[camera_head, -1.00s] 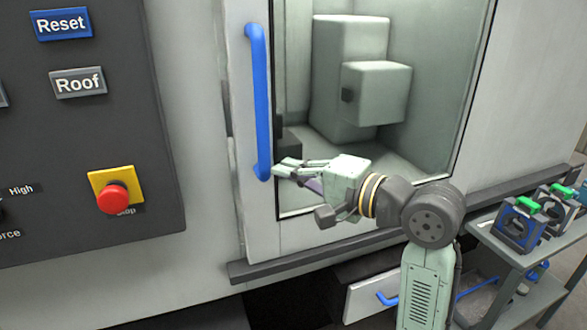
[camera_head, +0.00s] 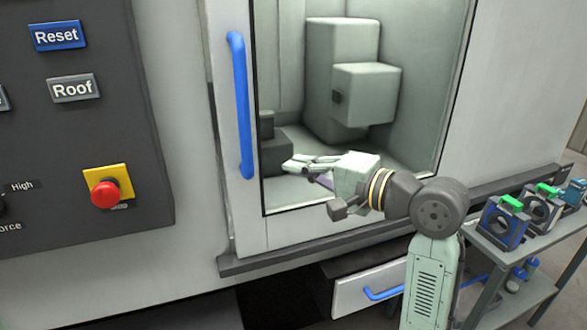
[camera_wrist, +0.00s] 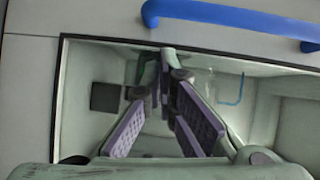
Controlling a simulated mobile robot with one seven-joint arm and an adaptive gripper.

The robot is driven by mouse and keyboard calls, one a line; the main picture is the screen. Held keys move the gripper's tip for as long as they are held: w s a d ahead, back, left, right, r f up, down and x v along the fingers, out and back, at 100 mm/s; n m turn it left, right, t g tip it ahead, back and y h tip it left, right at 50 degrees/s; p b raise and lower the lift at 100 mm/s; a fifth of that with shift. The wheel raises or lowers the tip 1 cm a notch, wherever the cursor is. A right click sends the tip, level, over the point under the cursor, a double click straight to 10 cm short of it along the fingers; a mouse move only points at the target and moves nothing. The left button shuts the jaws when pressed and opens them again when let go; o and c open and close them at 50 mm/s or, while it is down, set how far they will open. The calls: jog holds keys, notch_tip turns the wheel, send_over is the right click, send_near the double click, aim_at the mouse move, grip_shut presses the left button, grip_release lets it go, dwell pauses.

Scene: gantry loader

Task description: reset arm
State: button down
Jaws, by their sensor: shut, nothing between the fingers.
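My gripper (camera_head: 291,164) is shut and empty, in front of the machine door's window in the head view. It is to the right of the blue vertical door handle (camera_head: 240,105) and apart from it. My arm reaches in from the lower right, with the gripper pointing left. In the wrist view, my gripper (camera_wrist: 163,52) has its purple-padded fingers converging in front of the window, and the blue handle (camera_wrist: 235,17) runs across the top, clear of the fingers.
A dark panel at left carries a Reset button (camera_head: 57,36), a Roof button (camera_head: 73,88) and a red stop button (camera_head: 105,194). A drawer with a blue handle (camera_head: 385,293) is below the door. At right, a grey cart (camera_head: 492,247) holds several clamp-like parts.

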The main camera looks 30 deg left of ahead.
jog(key=d+b, duration=0.1)
jog(key=d, duration=0.7)
jog(key=shift+s+r+b, duration=0.3)
jog(key=shift+r+b, duration=0.05)
jog(key=shift+b, duration=0.05)
